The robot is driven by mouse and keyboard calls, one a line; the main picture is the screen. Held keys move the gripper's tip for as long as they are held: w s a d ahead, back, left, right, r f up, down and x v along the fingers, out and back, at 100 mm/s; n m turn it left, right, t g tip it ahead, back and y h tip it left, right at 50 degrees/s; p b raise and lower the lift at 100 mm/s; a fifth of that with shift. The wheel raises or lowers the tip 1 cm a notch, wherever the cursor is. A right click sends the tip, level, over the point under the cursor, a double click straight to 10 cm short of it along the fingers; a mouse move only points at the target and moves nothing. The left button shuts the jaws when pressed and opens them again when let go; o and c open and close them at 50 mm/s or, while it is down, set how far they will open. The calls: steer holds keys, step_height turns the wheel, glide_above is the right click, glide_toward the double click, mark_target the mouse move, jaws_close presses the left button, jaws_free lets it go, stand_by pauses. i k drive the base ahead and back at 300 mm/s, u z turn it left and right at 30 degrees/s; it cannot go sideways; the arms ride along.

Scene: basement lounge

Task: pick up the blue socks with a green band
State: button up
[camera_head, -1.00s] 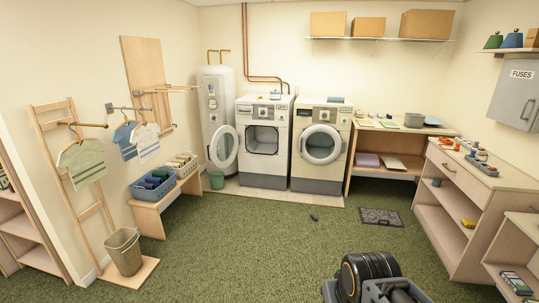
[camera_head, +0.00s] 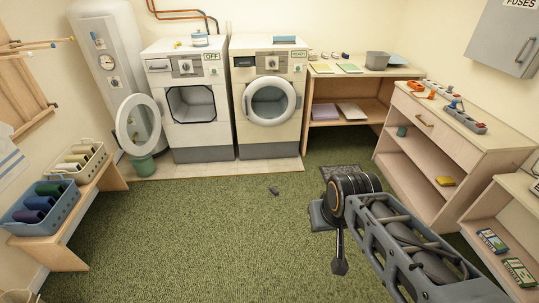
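I cannot make out blue socks with a green band for certain. A blue basket (camera_head: 63,208) on the left bench holds dark rolled items: a green roll (camera_head: 50,188), a navy roll (camera_head: 38,203) and a purple roll (camera_head: 28,216). No band can be told on them. A small dark thing (camera_head: 273,190) lies on the carpet before the washers, too small to identify. My gripper (camera_head: 340,266) seems to be the dark narrow end hanging below my arm at lower right, above the carpet. Its fingers cannot be told apart, and nothing shows in it.
A pale basket (camera_head: 95,164) with light rolls stands behind the blue one on the bench (camera_head: 62,238). Two washers (camera_head: 203,130) and a white boiler (camera_head: 118,50) line the back. A shelf unit (camera_head: 445,150) stands right. The carpet's middle is clear.

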mark_target(275, 193)
steer(key=u, duration=0.55)
steer(key=i, duration=1.05)
steer(key=u, duration=0.5)
steer(key=i, duration=1.25)
steer(key=z, duration=0.85)
steer(key=i, duration=0.85)
steer(key=z, duration=1.25)
steer(key=i, duration=0.35)
steer(key=z, duration=0.3)
